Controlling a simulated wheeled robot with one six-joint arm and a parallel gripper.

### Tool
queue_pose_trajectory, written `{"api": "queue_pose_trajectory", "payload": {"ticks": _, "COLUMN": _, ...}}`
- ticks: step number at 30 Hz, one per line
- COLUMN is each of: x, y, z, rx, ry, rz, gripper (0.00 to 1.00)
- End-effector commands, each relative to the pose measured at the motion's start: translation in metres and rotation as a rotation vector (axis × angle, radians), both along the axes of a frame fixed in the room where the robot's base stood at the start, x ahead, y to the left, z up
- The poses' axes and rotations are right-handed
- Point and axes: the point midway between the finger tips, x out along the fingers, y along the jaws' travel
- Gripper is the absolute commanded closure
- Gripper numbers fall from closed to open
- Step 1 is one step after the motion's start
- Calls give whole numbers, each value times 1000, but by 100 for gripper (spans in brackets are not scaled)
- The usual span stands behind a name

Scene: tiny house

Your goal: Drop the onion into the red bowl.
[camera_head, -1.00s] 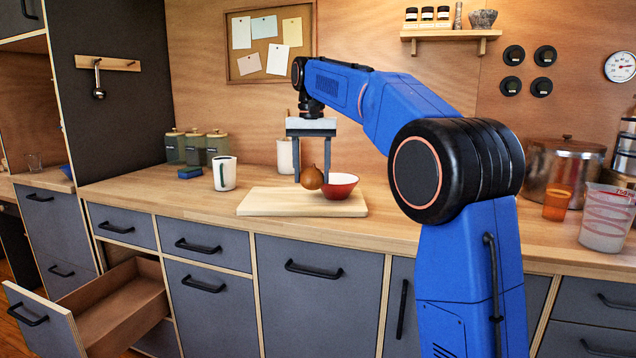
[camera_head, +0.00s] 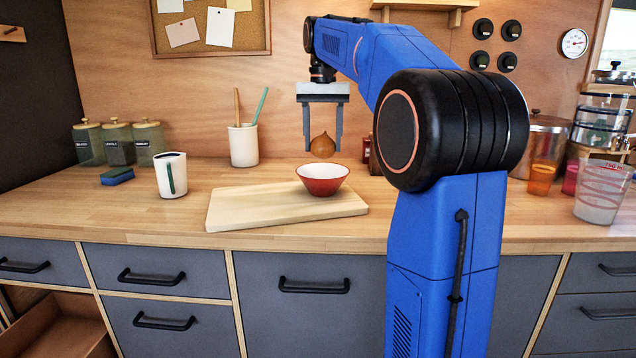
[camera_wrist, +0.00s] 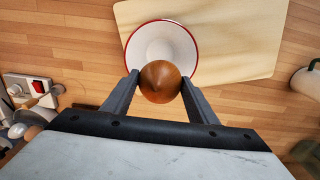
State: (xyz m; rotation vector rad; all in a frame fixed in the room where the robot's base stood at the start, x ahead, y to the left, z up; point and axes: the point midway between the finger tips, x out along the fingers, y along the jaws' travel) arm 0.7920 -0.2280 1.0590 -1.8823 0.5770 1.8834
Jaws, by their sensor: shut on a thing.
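The brown onion (camera_head: 323,146) is held between the fingertips of my gripper (camera_head: 322,148), up off the counter. In the head view it shows just above the red bowl (camera_head: 323,186), which stands upright on the right part of the cutting board. In the wrist view the onion (camera_wrist: 160,82) sits between the two fingers and overlaps the near rim of the bowl (camera_wrist: 162,24). The white inside of the bowl that shows looks empty; the onion hides part of it.
The pale cutting board (camera_head: 250,208) lies on the wooden counter. A white mug (camera_head: 171,176), a blue sponge (camera_head: 117,176) and a utensil crock (camera_head: 243,146) stand to the left. A measuring cup (camera_head: 602,194) and an orange cup (camera_head: 541,177) stand right. A drawer (camera_head: 62,328) is open below.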

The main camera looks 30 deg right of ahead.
Motion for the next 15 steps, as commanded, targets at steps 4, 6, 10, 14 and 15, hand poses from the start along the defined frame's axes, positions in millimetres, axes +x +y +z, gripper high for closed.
{"api": "queue_pose_trajectory", "payload": {"ticks": 4, "x": -1, "y": 0, "z": -16, "rx": 1, "ry": 1, "rz": 0, "gripper": 72}}
{"api": "queue_pose_trajectory", "payload": {"ticks": 6, "x": 0, "y": 0, "z": -24, "rx": 1, "ry": 1, "rz": 0, "gripper": 72}}
{"api": "queue_pose_trajectory", "payload": {"ticks": 10, "x": 0, "y": 1, "z": -36, "rx": 1, "ry": 1, "rz": 0, "gripper": 72}}
{"api": "queue_pose_trajectory", "payload": {"ticks": 14, "x": 0, "y": 1, "z": -43, "rx": 0, "ry": 0, "rz": 0, "gripper": 72}}
{"api": "queue_pose_trajectory", "payload": {"ticks": 15, "x": 0, "y": 1, "z": -45, "rx": 1, "ry": 1, "rz": 0, "gripper": 72}}
